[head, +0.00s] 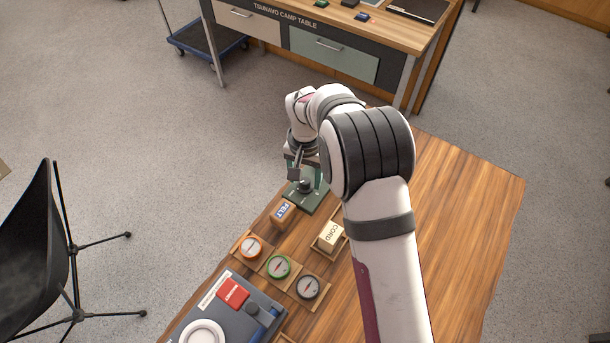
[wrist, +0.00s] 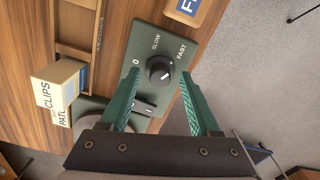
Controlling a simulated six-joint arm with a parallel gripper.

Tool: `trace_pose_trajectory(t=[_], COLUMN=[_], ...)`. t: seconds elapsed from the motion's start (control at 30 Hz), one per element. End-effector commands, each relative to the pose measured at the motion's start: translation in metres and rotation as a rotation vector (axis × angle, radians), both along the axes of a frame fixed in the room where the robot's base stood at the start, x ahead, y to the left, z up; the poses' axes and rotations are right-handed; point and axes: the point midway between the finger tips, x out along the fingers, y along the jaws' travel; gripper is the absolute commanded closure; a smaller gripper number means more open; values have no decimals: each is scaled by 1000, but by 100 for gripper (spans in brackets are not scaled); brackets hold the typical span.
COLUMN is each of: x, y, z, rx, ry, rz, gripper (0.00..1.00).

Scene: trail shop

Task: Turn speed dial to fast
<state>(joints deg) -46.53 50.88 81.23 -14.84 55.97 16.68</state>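The speed dial (wrist: 159,71) is a round black knob on a dark green control panel (wrist: 150,32). The panel is marked 0, SLOW and FAST, with FAST on the right in the wrist view. A pale pointer mark shows on the knob, but I cannot tell exactly which label it faces. In the head view the dial (head: 305,186) is near the table's far end. My gripper (wrist: 160,76) is open, with its green fingers to either side of the knob in the wrist view. In the head view my gripper (head: 296,168) is just beyond the dial; contact is unclear.
A FELT block (head: 282,212) and a CORD box (head: 331,234) stand near the panel. Several round compasses, including an orange one (head: 250,247), lie in wooden holders. A CLIPS box (wrist: 58,86) shows left in the wrist view. The table's right side (head: 460,210) is clear.

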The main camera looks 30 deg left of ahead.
Motion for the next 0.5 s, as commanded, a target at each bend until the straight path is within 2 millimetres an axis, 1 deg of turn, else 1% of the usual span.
trace_pose_trajectory(t=[0.17, 0.27, 0.37, 0.47, 0.5], x=[0, 1, 1, 1, 1], y=[0, 1, 1, 1, 1], z=[1, 10, 32, 65, 79], rx=[0, 2, 3, 4, 4], ry=[-1, -3, -4, -5, -5], rz=[0, 1, 1, 1, 0], gripper=[37, 37, 37, 37, 37])
